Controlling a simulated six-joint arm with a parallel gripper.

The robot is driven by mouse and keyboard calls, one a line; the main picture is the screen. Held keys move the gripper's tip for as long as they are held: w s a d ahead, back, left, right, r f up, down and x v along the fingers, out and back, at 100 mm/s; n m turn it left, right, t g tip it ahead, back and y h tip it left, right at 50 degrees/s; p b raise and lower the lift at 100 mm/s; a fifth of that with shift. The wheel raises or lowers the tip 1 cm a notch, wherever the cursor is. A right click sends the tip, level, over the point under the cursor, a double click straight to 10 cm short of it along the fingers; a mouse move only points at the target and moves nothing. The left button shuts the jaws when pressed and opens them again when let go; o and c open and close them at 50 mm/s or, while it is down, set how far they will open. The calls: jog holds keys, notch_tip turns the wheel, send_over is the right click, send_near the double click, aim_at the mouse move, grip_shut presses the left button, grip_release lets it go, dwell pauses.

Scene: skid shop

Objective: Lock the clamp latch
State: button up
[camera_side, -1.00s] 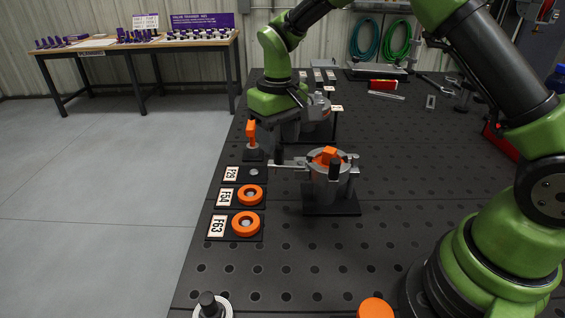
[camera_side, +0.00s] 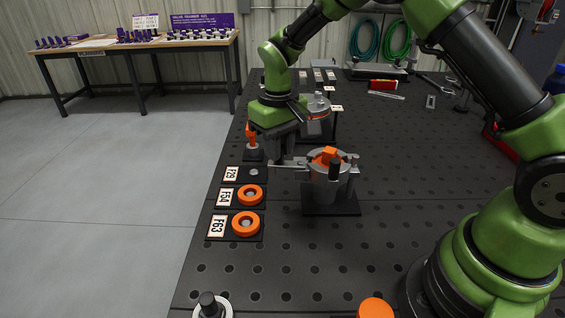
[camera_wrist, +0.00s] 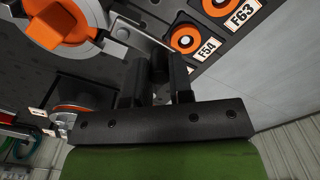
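The clamp is a grey round pot (camera_side: 326,185) with an orange block (camera_side: 325,156) on top, on a black base plate. A flat metal latch lever (camera_side: 292,165) sticks out to its left; in the wrist view the lever (camera_wrist: 138,36) runs toward my fingers. A dark upright knob (camera_wrist: 160,66) at its end stands between my two fingers. My gripper (camera_side: 275,153) is at the lever's outer end; in the wrist view my gripper (camera_wrist: 158,78) has its fingers apart around the knob. Contact with the knob cannot be made out.
Orange rings (camera_side: 250,194) lie on labelled black plates at the table's left edge. A small orange-topped post (camera_side: 252,142) stands left of my gripper. Another grey fixture (camera_side: 316,124) stands behind. The perforated table (camera_side: 400,180) is clear to the right of the clamp.

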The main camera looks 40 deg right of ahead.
jog(key=shift+d, duration=0.1)
jog(key=shift+w+d, duration=0.25)
jog(key=shift+d, duration=0.05)
dwell(0.4)
jog(key=shift+w+d, duration=0.15)
jog(key=shift+d, duration=0.7)
